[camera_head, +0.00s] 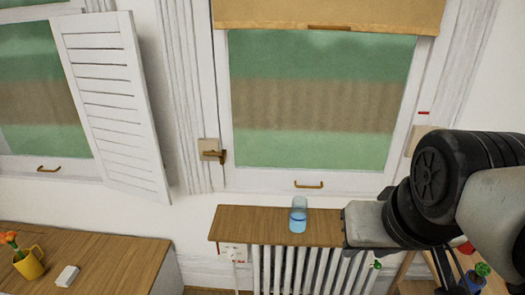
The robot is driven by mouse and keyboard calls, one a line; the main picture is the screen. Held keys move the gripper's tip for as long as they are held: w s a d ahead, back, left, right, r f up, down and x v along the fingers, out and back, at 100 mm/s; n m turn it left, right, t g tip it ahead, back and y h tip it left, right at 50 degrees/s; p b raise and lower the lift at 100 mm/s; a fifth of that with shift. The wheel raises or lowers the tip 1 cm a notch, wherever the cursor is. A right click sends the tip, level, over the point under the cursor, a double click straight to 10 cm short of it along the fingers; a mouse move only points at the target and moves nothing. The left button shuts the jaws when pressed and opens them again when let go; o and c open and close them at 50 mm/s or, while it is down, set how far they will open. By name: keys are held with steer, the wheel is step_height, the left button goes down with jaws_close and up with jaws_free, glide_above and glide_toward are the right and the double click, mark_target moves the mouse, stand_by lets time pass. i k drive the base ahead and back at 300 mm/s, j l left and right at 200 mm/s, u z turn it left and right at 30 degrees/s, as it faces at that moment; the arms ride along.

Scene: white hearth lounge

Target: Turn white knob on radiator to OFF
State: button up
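The white radiator (300,272) stands at the bottom middle, under a wooden shelf (262,226); its lower part is cut off by the picture edge. A small white fitting (232,253) with red marks and a white line running down sits at its upper left. I cannot tell whether this fitting is the knob, and no OFF mark can be read. My arm comes in from the right, and its grey end (370,224) covers the right end of the shelf. My gripper's fingers cannot be made out, so its opening is unclear.
A blue glass (298,216) stands on the shelf. A window with a brass handle (214,155) is above. At lower left, a wooden top (110,262) holds a yellow mug (30,265) with orange flowers and a white block (67,276). A plant (482,269) is at lower right.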

mark_target(231, 254)
steer(key=u, duration=0.8)
steer(key=i+j+z, duration=0.15)
steer(key=j, duration=0.2)
steer(key=i+j+z, duration=0.1)
steer(key=i, duration=0.5)
steer(key=u, duration=0.05)
